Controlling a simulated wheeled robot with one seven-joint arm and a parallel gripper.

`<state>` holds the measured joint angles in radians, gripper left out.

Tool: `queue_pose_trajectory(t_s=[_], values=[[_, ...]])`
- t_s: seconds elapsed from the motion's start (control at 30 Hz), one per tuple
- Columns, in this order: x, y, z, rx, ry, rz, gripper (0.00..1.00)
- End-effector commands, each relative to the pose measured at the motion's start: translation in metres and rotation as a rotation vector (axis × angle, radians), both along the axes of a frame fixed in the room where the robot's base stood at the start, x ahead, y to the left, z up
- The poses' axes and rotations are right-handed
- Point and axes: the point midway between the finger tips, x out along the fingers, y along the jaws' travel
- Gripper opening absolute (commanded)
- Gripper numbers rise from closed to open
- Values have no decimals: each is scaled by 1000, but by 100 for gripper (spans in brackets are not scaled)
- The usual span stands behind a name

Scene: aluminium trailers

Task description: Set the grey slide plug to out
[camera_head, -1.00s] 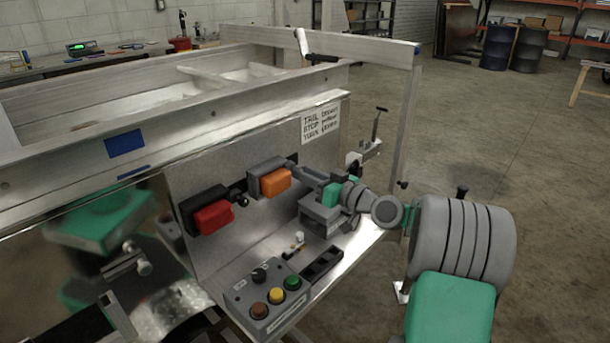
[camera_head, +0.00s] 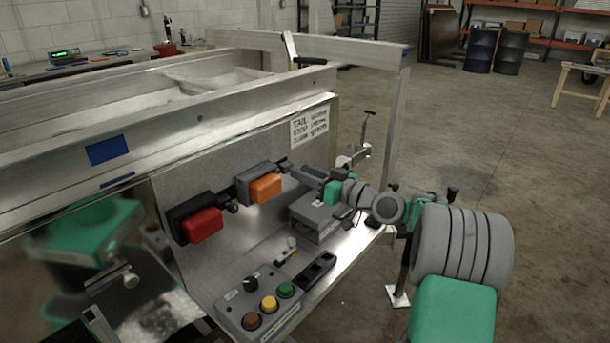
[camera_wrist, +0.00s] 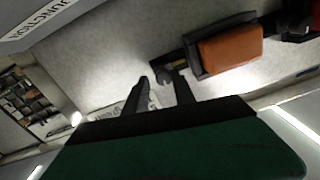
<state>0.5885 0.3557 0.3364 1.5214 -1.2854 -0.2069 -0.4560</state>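My gripper (camera_head: 290,169) reaches in from the right toward the panel, beside the orange lamp (camera_head: 265,187). In the wrist view its two dark fingers (camera_wrist: 161,76) are apart. A small dark grey rounded plug (camera_wrist: 163,77) shows between the fingertips, at the end of a black strip beside the orange lamp (camera_wrist: 230,48). I take this for the grey slide plug. I cannot tell whether the fingers touch it. In the head view the plug is small and partly hidden by my gripper. A similar dark knob (camera_head: 232,207) sits beside the red lamp (camera_head: 203,226).
A grey junction box (camera_head: 318,216) stands on the shelf just below my gripper. A button box (camera_head: 262,303) with brown, yellow and green buttons sits nearer, beside a black tray (camera_head: 306,271). A label sign (camera_head: 309,127) is on the panel above. The floor at the right is open.

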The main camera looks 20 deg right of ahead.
Motion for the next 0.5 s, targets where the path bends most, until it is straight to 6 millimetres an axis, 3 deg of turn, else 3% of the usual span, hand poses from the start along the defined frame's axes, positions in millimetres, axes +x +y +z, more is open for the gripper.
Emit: queue_pose_trajectory(t_s=[0.27, 0.5], values=[[-2, 0, 0, 1, 0, 2, 30], [-34, -27, 0, 2, 1, -5, 30]])
